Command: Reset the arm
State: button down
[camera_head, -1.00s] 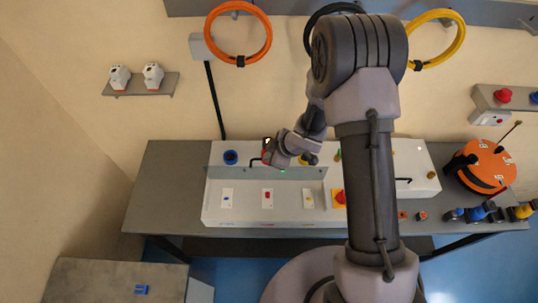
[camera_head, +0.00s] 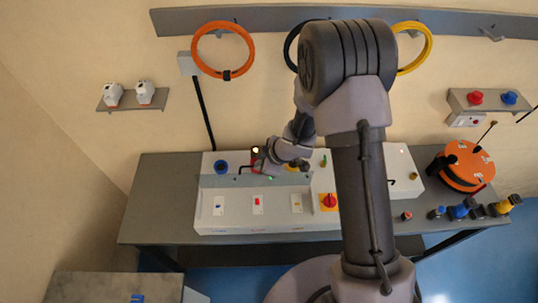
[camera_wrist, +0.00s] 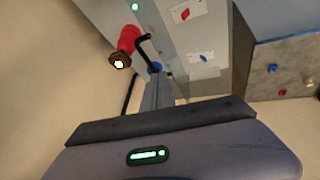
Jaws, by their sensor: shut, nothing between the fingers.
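A black bent handle (camera_wrist: 145,42) is beside the red part. My upper arm hides part of the bender's right side.
A blue round part (camera_head: 221,167) and a red-on-yellow switch (camera_head: 328,202) are on the bender. An orange round case (camera_head: 465,168) and several small coloured parts stand on the table's right. Orange (camera_head: 222,50) and yellow (camera_head: 428,48) rings hang on the wall. The table's left end (camera_head: 155,200) is clear.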

jog(key=w+d+r+m+t+h+b, duration=0.2)
jog(key=w+d+r+m+t+b, duration=0.1)
jog(key=w+d+r+b, duration=0.3)
jog(key=s+d+r+m+t+h+b, duration=0.15)
jog(key=s+d+m+h+b, duration=0.3)
jog(key=d+m+b, duration=0.55)
jog(key=s+f+m+g+b, duration=0.2)
jog(key=s+f+m+b, duration=0.15)
jog(key=s+b, duration=0.95)
jog(key=s+a+f+m+y+b, duration=0.3)
jog(key=s+a+f+b, duration=0.3)
jog(key=s, duration=0.5)
jog(key=shift+s+a+f+y+b, duration=0.15)
jog(key=shift+a+f+y+b, duration=0.1)
jog(key=shift+a+y+b, duration=0.3)
